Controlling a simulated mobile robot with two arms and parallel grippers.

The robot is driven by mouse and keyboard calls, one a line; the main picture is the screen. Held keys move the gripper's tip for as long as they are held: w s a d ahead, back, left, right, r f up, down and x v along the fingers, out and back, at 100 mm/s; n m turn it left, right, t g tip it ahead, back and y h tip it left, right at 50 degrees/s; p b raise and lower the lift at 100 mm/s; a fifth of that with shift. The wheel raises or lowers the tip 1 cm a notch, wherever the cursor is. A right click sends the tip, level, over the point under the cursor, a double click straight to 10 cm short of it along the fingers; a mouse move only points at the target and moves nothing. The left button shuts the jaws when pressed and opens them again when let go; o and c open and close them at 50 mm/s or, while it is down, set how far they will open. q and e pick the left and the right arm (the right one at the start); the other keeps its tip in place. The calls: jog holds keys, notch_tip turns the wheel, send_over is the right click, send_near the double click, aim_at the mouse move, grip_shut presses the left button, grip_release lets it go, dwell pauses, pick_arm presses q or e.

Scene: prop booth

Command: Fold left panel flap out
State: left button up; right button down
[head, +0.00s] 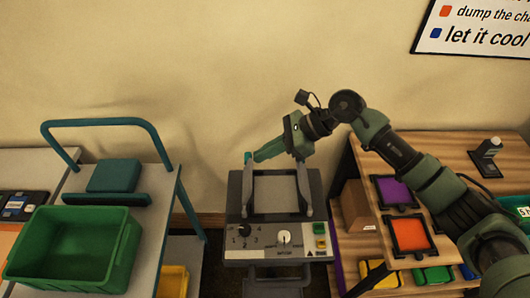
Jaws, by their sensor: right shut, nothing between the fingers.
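The grey panel unit (273,226) stands in the lower middle, with a pale recessed plate (276,192) at its back. A left flap (247,193) and a right flap (304,192) stand up along the two sides of the plate. My right gripper (251,157) reaches in from the right, over the back of the unit. Its green fingers are shut and empty, with the tips close to the upper end of the left flap. I cannot tell whether they touch it. My left gripper is not in view.
A teal-railed cart (148,254) with a green bin (72,248) stands to the left. A wooden shelf (372,159) with purple (394,191) and orange (409,231) framed panels is at right, under my right arm. The wall is close behind.

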aim_at(246, 155)
jog(key=shift+a+r+h, duration=0.25)
jog(key=shift+h, duration=0.15)
jog(key=shift+a+r+h, duration=0.3)
jog(key=shift+a+h, duration=0.05)
jog(key=shift+h, duration=0.35)
jog(key=a+h, duration=0.1)
jog(key=h+b, duration=0.1)
jog(key=shift+a+r+h, duration=0.2)
jog(key=shift+a+h, duration=0.1)
jog(key=shift+a, duration=0.05)
jog(key=a+h+b, duration=0.1)
jog(key=h+b, duration=0.1)
jog(key=b, duration=0.1)
jog(key=shift+a+f, duration=0.1)
jog(key=shift+a, duration=0.2)
jog(key=a+b, duration=0.2)
jog(key=b, duration=0.1)
jog(key=a+b, duration=0.2)
jog(key=b, duration=0.2)
jog(key=shift+f+b, duration=0.3)
jog(key=shift+f, duration=0.1)
jog(key=shift+a+f+b, duration=0.7)
jog(key=shift+a+b, duration=0.35)
jog(key=shift+b, duration=0.7)
jog(key=shift+r, duration=0.15)
jog(key=shift+r+p, duration=0.4)
jog(key=shift+r, duration=0.35)
